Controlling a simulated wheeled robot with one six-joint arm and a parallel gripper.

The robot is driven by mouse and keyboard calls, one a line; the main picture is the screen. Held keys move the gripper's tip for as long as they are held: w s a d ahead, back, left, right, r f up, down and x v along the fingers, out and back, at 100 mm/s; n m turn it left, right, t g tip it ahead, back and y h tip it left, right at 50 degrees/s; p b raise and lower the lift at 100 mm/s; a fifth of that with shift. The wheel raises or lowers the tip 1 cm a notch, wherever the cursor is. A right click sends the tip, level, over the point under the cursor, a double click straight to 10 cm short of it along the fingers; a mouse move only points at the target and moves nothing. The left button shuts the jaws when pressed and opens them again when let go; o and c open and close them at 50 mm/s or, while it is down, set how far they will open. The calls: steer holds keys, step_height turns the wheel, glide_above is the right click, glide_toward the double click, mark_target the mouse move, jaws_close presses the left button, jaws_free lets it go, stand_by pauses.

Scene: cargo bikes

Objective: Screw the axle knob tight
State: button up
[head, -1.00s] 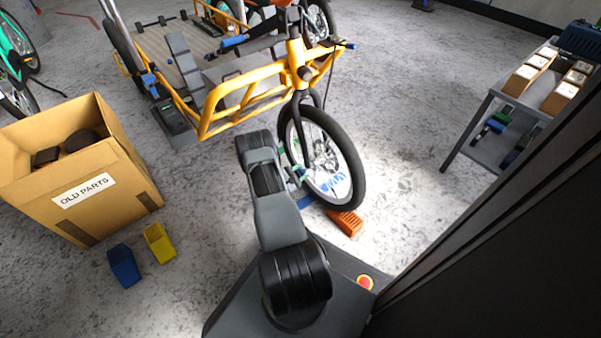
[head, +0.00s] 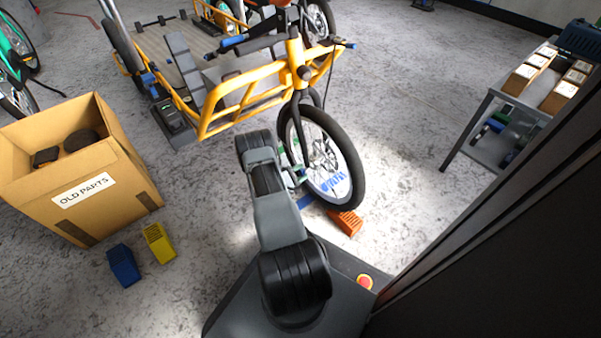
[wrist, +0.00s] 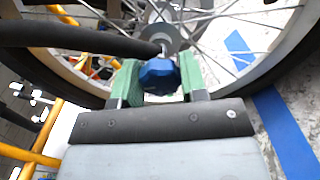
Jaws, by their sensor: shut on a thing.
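The axle knob (wrist: 158,76) is blue and faceted. In the wrist view it sits at the wheel hub, beside the black fork leg (wrist: 70,38). My gripper (wrist: 157,82) has green finger pads, one on each side of the knob, and is shut on it. In the head view my gripper (head: 297,176) is at the left side of the front wheel (head: 357,185), near the hub; the knob is too small to make out there. The wheel belongs to the yellow cargo bike (head: 245,85).
An orange wedge (head: 346,222) lies against the bottom of the front wheel. A cardboard box labelled OLD PARTS (head: 140,178) stands at left, with a blue block (head: 124,265) and a yellow block (head: 159,243) on the floor near it. A grey table (head: 478,125) stands at right.

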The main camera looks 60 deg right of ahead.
steer(key=o, duration=0.9)
steer(key=p+v, duration=0.4)
steer(key=v, duration=0.9)
steer(key=shift+w+a, duration=0.2)
steer(key=shift+a, duration=0.15)
steer(key=shift+r, duration=0.1)
